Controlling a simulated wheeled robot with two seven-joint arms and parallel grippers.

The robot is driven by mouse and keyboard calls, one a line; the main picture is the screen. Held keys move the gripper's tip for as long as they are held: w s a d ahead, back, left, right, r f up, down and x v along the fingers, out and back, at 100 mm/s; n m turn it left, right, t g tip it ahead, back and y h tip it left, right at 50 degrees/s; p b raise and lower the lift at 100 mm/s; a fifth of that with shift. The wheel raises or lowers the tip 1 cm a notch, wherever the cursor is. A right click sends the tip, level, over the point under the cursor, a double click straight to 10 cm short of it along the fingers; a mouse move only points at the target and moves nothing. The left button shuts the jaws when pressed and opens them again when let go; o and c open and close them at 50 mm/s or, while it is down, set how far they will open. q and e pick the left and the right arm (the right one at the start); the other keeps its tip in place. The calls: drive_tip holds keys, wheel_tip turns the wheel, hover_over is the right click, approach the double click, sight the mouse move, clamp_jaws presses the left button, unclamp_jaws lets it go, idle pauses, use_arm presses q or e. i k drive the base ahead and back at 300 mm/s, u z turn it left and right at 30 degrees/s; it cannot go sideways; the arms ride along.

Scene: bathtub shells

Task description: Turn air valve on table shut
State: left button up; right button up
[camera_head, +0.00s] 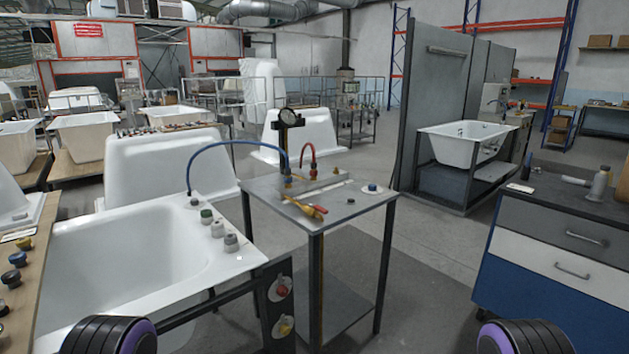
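A small grey metal table (335,211) stands near the middle of the view. A brass-coloured air valve (303,206) with a red and yellow handle lies near its front left edge. The valve is small in the view, so I cannot tell whether it is open or shut. A black post with a round gauge (288,117) rises from the back of the table, with a blue hose (225,144) and a red hose (308,152) near it. A blue knob on a white disc (372,189) sits at the right. Neither gripper shows; only dark, purple-ringed parts of mine appear at the bottom edge.
A white bathtub (150,251) with several knobs on its rim stands left of the table. A blue and grey drawer cabinet (560,250) stands at the right. Red and yellow buttons (283,287) face forward below the tub's corner. Grey floor lies open between table and cabinet.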

sight(320, 210)
drive_tip(key=z, duration=0.65)
drive_tip(key=i, duration=0.75)
drive_tip(key=z, duration=0.25)
